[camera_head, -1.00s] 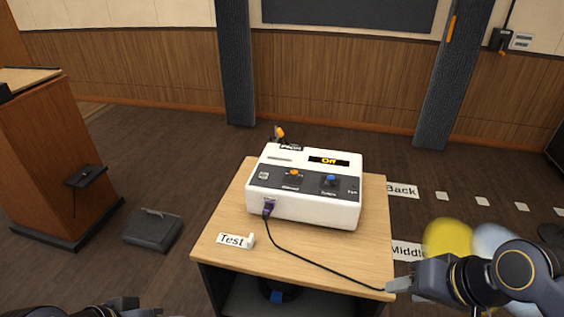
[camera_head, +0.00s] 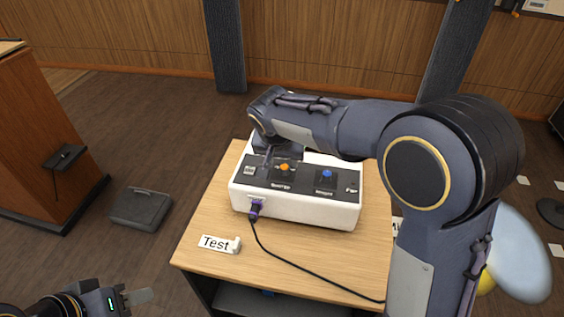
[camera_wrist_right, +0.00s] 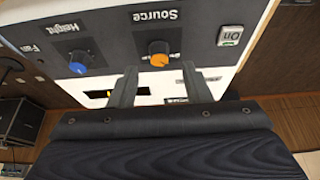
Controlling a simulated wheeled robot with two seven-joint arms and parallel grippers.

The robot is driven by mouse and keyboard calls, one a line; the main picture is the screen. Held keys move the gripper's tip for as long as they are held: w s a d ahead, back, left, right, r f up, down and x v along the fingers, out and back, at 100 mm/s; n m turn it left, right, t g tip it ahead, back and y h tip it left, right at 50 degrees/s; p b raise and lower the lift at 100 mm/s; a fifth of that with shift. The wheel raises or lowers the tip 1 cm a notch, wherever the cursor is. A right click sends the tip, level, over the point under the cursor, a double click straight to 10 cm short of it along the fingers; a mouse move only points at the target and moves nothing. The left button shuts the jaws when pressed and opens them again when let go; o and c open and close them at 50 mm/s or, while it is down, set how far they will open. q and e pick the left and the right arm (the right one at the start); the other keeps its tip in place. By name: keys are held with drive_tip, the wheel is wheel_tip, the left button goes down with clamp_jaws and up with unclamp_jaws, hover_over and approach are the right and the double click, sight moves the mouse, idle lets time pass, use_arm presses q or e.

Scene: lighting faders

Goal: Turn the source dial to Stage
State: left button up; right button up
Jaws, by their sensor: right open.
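The white control box (camera_head: 300,208) stands on a wooden table. Its orange source dial (camera_head: 285,167) is left of the blue height dial (camera_head: 327,174). In the right wrist view the orange dial (camera_wrist_right: 159,53) sits under the upside-down label "Source". My right gripper (camera_wrist_right: 159,72) is open, its two fingers on either side of the dial's line and just short of it; contact is not visible. In the head view my right arm covers the box's rear and its display. My left gripper (camera_head: 138,297) is low at the left, away from the box; its finger gap is unclear.
A purple plug (camera_head: 255,208) with a black cable is at the box's front. A "Test" label (camera_head: 215,243) lies on the table (camera_head: 205,262). An On switch (camera_wrist_right: 230,36) is beside the source dial. A wooden lectern (camera_head: 40,140) stands left.

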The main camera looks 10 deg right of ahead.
sight(284, 166)
drive_tip(key=shift+x, duration=1.95)
clamp_jaws()
drive_tip(key=m, duration=0.2)
drive_tip(key=m+g+h, duration=0.1)
drive_tip(key=m, duration=0.1)
drive_tip(key=shift+a+m+h, duration=0.15)
drive_tip(key=shift+m+h, duration=0.15)
drive_tip(key=shift+w+m+g+h+p, duration=0.1)
drive_tip(key=shift+m+g+h+p, duration=0.2)
drive_tip(key=shift+m, duration=0.75)
drive_tip(key=shift+w+m+g+h+p, duration=0.1)
drive_tip(key=shift+m+g, duration=0.3)
drive_tip(key=shift+m, duration=0.65)
